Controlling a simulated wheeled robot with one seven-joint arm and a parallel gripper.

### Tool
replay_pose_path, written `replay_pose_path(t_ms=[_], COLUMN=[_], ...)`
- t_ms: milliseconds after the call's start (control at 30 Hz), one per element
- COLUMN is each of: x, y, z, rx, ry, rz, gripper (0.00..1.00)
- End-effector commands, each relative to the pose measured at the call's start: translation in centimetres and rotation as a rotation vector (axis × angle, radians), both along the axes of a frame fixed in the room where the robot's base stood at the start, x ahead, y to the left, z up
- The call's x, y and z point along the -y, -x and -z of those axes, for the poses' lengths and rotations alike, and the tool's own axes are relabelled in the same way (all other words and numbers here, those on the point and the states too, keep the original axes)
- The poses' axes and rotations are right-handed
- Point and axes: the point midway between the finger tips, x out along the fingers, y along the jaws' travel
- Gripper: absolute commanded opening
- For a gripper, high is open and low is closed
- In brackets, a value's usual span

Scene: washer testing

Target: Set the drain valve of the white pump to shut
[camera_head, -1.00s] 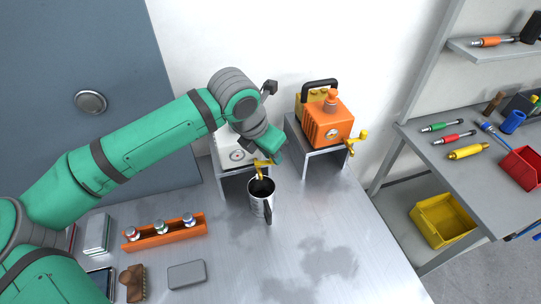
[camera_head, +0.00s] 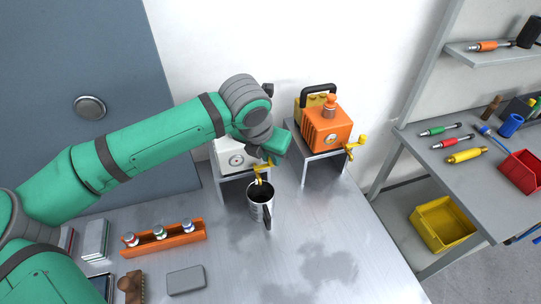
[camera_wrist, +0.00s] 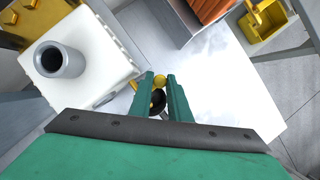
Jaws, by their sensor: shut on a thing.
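The white pump (camera_head: 232,154) stands on a small metal stand, partly hidden behind my arm in the head view. Its white body also shows at the left in the wrist view (camera_wrist: 88,58). Its yellow drain valve (camera_head: 261,171) sticks out at the front, above a metal mug (camera_head: 259,205). In the wrist view the valve's yellow knob (camera_wrist: 159,81) sits between the two green fingers of my gripper (camera_wrist: 163,88). My gripper is shut on this handle. In the head view the wrist hides most of the grip, so I cannot read the handle's exact angle.
An orange pump (camera_head: 326,128) with its own yellow valve stands close at the right. An orange rack (camera_head: 180,243) with several small bottles, a grey box (camera_head: 186,279) and a brush (camera_head: 130,287) lie at the front left. The table right of the mug is clear.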

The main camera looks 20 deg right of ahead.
Motion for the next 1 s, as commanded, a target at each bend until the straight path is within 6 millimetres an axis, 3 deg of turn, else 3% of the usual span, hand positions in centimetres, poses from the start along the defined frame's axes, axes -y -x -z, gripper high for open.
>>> replay_pose_path(t_ms=[33, 100, 467, 633, 1000], x=[0.0, 0.0, -0.1, -0.7, -2.5], y=[-0.1, -0.1, 0.0, 0.5, 2.3], z=[0.0, 0.0, -0.3, -2.1, -8.2], rx=[0.000, 0.000, 0.001, 0.003, 0.003], ry=[0.000, 0.000, 0.000, 0.000, -0.001], rz=[-0.001, -0.001, 0.000, -0.001, -0.001], gripper=[0.19, 0.35, 0.35, 0.35, 0.35])
